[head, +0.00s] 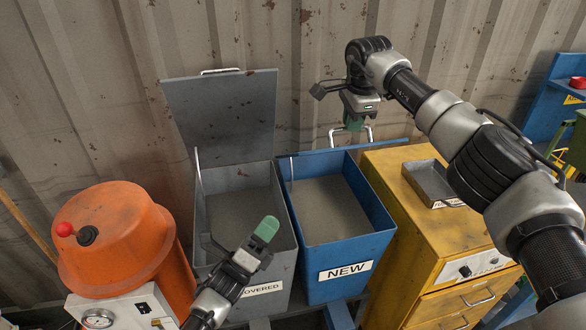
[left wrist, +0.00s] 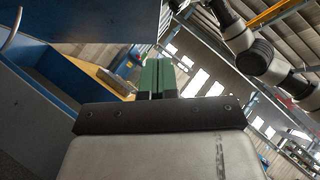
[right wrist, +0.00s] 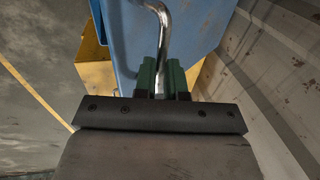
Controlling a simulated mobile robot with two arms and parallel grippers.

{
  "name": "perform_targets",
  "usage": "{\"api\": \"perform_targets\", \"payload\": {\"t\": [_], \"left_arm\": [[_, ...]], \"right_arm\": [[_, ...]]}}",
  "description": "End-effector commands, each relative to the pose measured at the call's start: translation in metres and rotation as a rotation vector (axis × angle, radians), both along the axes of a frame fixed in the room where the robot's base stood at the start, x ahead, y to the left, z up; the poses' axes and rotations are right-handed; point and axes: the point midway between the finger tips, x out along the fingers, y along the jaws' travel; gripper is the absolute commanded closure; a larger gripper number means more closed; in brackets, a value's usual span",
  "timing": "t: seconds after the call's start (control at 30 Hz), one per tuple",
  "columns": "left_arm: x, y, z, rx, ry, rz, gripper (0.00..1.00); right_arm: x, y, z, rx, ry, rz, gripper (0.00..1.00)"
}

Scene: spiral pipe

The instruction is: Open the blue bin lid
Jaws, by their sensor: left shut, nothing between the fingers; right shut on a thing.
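The blue bin (head: 347,248), labelled NEW, stands in the middle of the head view with its inside showing. Its lid (head: 385,145) is raised at the back and appears nearly edge-on. My right gripper (head: 354,122) is shut on the lid's metal handle (head: 367,130) behind the bin. The right wrist view shows the handle (right wrist: 163,35) between the green fingers (right wrist: 163,75), with the blue lid (right wrist: 205,25) beyond. My left gripper (head: 266,228) is shut and empty, above the front of the grey bin. Its green fingers (left wrist: 157,77) are together in the left wrist view.
The grey bin (head: 271,298) stands left of the blue bin with its lid (head: 222,115) up. An orange machine (head: 118,235) is at the left. A yellow cabinet (head: 415,235) with a metal tray (head: 430,180) is at the right. A corrugated wall (head: 280,40) closes the back.

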Motion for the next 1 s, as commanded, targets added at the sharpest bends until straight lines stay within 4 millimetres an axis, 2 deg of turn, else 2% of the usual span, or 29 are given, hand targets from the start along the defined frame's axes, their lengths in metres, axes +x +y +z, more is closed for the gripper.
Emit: {"api": "perform_targets", "payload": {"t": [0.03,0.27,0.73,1.0], "left_arm": [[0.005,0.000,-0.002,0.039,-0.028,0.031,1.00],[0.017,-0.005,0.001,0.110,-0.080,0.090,1.00],[0.066,-0.062,0.055,0.108,-0.080,0.088,1.00],[0.085,-0.057,0.082,0.109,-0.078,0.087,1.00]], "right_arm": [[0.000,0.002,-0.005,0.001,-0.001,0.005,1.00],[0.000,0.002,-0.005,0.001,-0.002,0.006,1.00],[0.001,0.002,-0.005,0.000,-0.002,0.006,1.00],[0.001,0.002,-0.005,0.000,-0.002,0.006,1.00]]}}
